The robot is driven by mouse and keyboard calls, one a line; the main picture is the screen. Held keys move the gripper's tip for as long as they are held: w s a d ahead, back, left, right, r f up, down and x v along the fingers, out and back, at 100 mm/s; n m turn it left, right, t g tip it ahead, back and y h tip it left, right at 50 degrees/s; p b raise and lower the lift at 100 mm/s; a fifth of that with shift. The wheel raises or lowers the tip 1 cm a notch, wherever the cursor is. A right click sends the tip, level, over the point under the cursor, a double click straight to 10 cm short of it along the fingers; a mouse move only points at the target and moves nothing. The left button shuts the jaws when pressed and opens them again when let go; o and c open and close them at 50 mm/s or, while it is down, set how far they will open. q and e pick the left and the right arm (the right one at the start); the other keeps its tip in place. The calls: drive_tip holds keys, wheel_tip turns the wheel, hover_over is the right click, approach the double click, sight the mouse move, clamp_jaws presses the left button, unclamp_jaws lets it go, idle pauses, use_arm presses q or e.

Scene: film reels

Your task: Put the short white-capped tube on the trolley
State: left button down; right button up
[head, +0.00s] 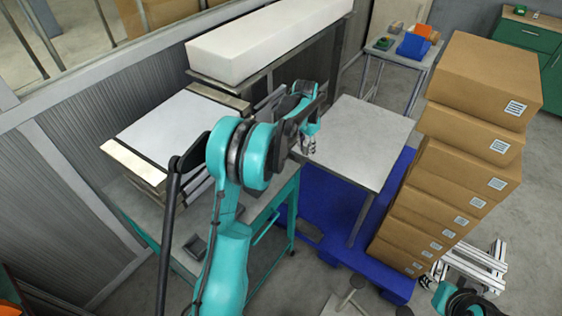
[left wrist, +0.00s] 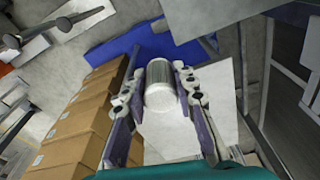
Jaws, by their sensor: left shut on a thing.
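My left gripper (head: 309,143) is in the middle of the head view, at the near left edge of a pale square tabletop. The left wrist view shows its two fingers (left wrist: 160,95) shut on a short tube (left wrist: 159,88) with a grey body and a white end. In the head view I cannot make out the tube at the gripper. A teal-framed trolley (head: 286,205) with a grey top stands below and left of the gripper, partly hidden by my left arm. My right gripper (head: 432,276) shows small at the lower right; its jaws are unclear.
The pale tabletop (head: 362,145) stands above a blue pallet (head: 372,283). A tall stack of cardboard boxes (head: 455,180) rises to its right. Flat panels (head: 170,128) lie on the left, with a long white block (head: 270,42) behind. A small table (head: 405,52) holds coloured items farther back.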

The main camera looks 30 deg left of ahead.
use_arm(q)
drive_tip(key=a+f, duration=0.2)
drive_tip(key=a, duration=0.1)
drive_tip(key=s+a+f+b, duration=0.1)
drive_tip(key=a+f, duration=0.1)
drive_tip(key=a, duration=0.1)
drive_tip(key=s+a+f, duration=0.1)
drive_tip(key=a, duration=0.2)
drive_tip(key=shift+s+f+b, duration=0.15)
drive_tip(key=shift+f+b, duration=0.25)
wheel_tip(320, 180, down, 4)
drive_tip(key=shift+f+b, duration=0.1)
drive_tip(key=shift+b, duration=0.55)
drive_tip(key=c, duration=1.6)
unclamp_jaws()
drive_tip(key=shift+f, duration=0.1)
drive_tip(key=o, duration=0.4)
